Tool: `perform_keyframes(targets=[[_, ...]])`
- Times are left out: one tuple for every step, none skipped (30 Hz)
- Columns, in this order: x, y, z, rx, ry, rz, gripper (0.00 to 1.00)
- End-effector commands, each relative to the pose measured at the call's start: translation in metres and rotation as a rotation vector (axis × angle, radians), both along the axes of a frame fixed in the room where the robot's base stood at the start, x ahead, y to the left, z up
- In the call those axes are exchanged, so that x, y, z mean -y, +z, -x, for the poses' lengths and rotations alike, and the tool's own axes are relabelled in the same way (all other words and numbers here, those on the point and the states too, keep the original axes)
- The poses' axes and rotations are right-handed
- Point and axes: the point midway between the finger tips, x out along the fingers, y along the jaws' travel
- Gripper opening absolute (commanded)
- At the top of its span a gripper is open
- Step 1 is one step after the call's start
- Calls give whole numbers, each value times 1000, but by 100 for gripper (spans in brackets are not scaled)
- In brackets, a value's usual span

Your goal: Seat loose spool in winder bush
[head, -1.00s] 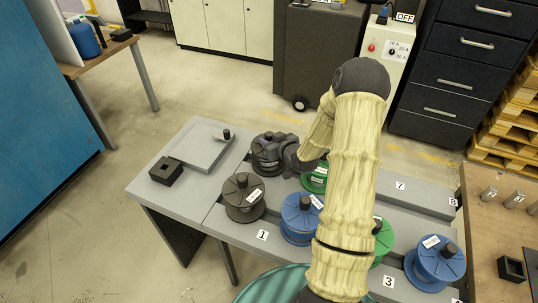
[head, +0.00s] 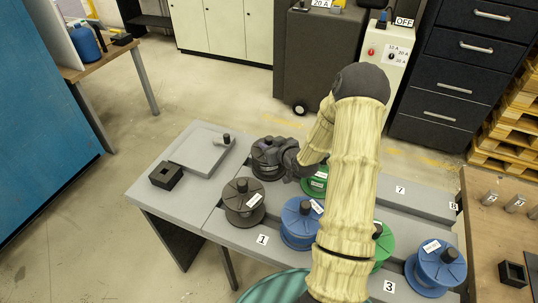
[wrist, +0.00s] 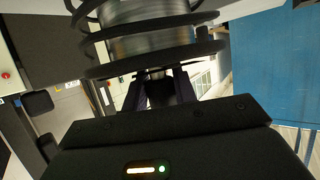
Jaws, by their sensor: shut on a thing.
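My gripper (head: 284,152) is at the back left of the grey table and is shut on a dark spool (head: 264,164). The spool also fills the top of the wrist view (wrist: 150,40), where its dark flanges and grey winding show. My gripper's fingers in the wrist view (wrist: 160,88) close around its narrow dark end. I cannot tell whether the spool touches the table. A raised grey plate with a short dark post (head: 226,138) lies left of the spool. A dark square block with an opening (head: 166,175) sits near the plate. I cannot tell which part is the winder bush.
A dark grey spool (head: 243,202) stands just in front of the held one. Blue spools (head: 300,222) (head: 436,267) and green spools (head: 316,181) (head: 381,246) stand along the numbered table. My arm hides part of the middle. The table's left front corner is clear.

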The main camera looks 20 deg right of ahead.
Motion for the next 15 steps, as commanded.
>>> perform_keyframes(targets=[[0,3,-1,6,1,1,0],[0,3,-1,6,1,1,0],[0,4,-1,6,1,1,0],[0,5,-1,7,1,1,0],[0,6,-1,7,1,2,0],[0,8,-2,8,0,2,0],[0,11,-2,9,1,3,0],[0,13,-2,10,1,3,0],[0,17,-2,10,1,3,0],[0,20,-2,10,1,2,0],[0,23,-2,10,1,2,0],[0,28,-2,10,1,3,0],[0,32,-2,11,1,4,0],[0,37,-2,12,1,4,0],[0,43,-2,11,2,3,0]])
